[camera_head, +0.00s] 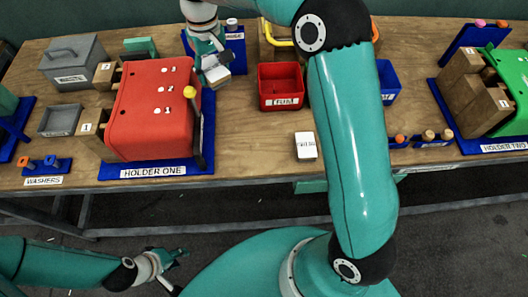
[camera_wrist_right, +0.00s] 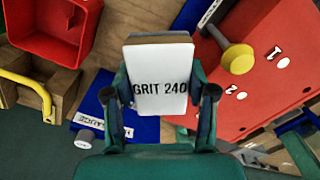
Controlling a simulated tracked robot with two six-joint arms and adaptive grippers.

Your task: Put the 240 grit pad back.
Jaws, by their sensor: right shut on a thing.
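The 240 grit pad (camera_wrist_right: 160,75) is a pale block marked "GRIT 240". In the right wrist view it stands between the two fingers of my right gripper (camera_wrist_right: 162,110), which is shut on it. In the head view the pad (camera_head: 217,76) shows as a small pale block below my right gripper (camera_head: 212,62), between the red holder one and the blue gauge mat. It looks held above the table. My left gripper (camera_head: 172,268) is low in front of the table, its fingers spread and empty.
Red holder one (camera_head: 150,110) stands left of the pad, with a yellow-knobbed lever (camera_head: 190,92). The wooden table front centre (camera_head: 250,150) is clear.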

